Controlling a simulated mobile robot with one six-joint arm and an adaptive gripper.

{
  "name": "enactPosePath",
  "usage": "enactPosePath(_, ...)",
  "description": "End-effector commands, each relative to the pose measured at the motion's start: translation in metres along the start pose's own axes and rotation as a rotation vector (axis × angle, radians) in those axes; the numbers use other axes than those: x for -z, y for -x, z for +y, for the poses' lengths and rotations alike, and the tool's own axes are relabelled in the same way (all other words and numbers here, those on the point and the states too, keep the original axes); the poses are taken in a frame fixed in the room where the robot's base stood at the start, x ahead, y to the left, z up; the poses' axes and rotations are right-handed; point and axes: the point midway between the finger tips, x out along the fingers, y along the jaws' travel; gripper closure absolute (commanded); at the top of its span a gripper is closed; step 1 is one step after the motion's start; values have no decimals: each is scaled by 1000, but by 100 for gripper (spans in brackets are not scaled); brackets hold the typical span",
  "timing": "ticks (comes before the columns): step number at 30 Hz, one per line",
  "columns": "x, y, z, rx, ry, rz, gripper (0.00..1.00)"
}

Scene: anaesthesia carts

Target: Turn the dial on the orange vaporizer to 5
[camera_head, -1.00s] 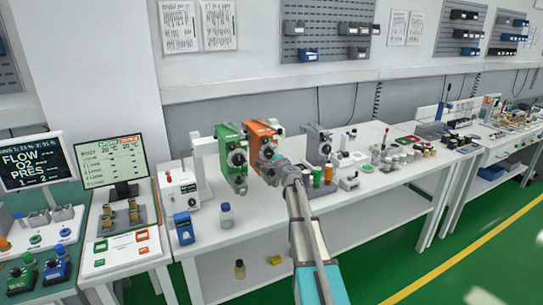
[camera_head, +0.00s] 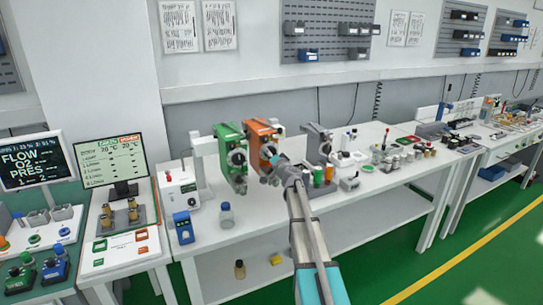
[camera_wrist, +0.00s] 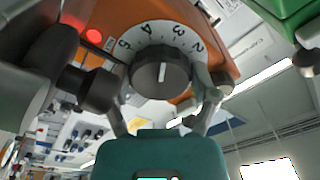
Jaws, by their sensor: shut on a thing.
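The orange vaporizer (camera_head: 262,137) stands on the white bench between the green vaporizer (camera_head: 231,150) and a grey one. In the wrist view its orange body (camera_wrist: 190,18) fills the top. Its black dial (camera_wrist: 161,74) sits in front of a white scale (camera_wrist: 163,33) with 5, 4, 3 and 2 legible. The white line on the dial stands about upright in the picture, toward the gap between 4 and 3. My gripper (camera_wrist: 164,100) has one finger on each side of the dial and is shut on it. In the head view my gripper (camera_head: 271,172) partly hides the vaporizer's lower front.
The grey vaporizer (camera_head: 318,145) stands close to the right of my arm, with small bottles near it. A clear bottle (camera_head: 226,214) and a blue device (camera_head: 183,227) stand at the bench's front left. A red light (camera_wrist: 94,37) glows beside the dial.

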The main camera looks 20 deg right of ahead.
Motion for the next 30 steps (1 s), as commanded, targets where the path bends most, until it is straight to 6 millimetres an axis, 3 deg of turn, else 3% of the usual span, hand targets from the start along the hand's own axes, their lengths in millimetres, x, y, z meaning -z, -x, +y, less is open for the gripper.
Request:
enactPosePath(9,-1,0,0,9,157,-2,72)
enactPosePath(25,-1,0,0,10,187,-2,72)
enactPosePath(26,-1,0,0,10,187,-2,19)
enactPosePath(29,0,0,0,9,187,-1,0)
enactPosePath(30,0,0,1,9,186,-1,0)
